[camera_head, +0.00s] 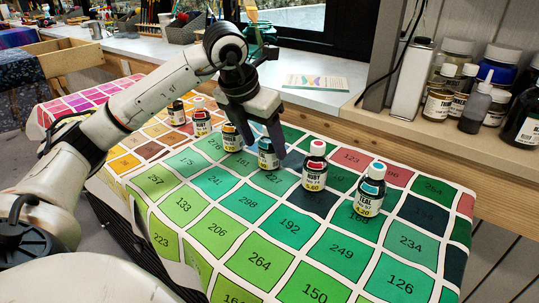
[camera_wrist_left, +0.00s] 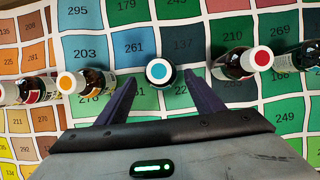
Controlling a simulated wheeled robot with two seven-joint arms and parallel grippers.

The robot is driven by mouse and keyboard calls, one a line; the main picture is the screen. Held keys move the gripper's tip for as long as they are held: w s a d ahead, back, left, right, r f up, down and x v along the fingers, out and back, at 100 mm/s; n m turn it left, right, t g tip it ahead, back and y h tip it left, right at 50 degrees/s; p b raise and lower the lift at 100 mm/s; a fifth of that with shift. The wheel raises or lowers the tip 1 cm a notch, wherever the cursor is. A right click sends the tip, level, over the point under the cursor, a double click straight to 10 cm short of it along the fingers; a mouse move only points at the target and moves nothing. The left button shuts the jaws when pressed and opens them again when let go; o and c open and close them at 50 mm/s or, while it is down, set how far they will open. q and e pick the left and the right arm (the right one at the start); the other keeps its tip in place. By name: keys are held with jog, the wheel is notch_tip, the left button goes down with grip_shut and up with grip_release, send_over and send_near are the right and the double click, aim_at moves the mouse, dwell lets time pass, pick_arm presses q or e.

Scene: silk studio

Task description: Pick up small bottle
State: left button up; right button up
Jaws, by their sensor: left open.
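Several small bottles with paper labels stand in a row on a quilt of numbered colour squares (camera_head: 264,264). My left gripper (camera_head: 262,147) is open and points down over one of them, a small dark bottle (camera_head: 268,158). In the left wrist view this bottle's white cap with a blue dot (camera_wrist_left: 160,72) lies between the two spread fingertips (camera_wrist_left: 160,84), with gaps on both sides. In the head view the gripper hides its cap. My right gripper is out of view.
A red-dotted RUBY bottle (camera_head: 314,166) and a TEAL bottle (camera_head: 370,190) stand to the right. A bottle (camera_head: 232,138) stands close on the left, orange-capped in the wrist view (camera_wrist_left: 68,82). Jars (camera_head: 438,104) line the ledge. The quilt's front is clear.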

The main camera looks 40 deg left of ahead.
aim_at(269, 151)
pick_arm(q)
jog(key=x, duration=0.4)
jog(key=shift+w+d+b, duration=0.15)
jog(key=shift+b, duration=0.25)
jog(key=shift+r, duration=0.15)
jog(key=c, duration=1.2)
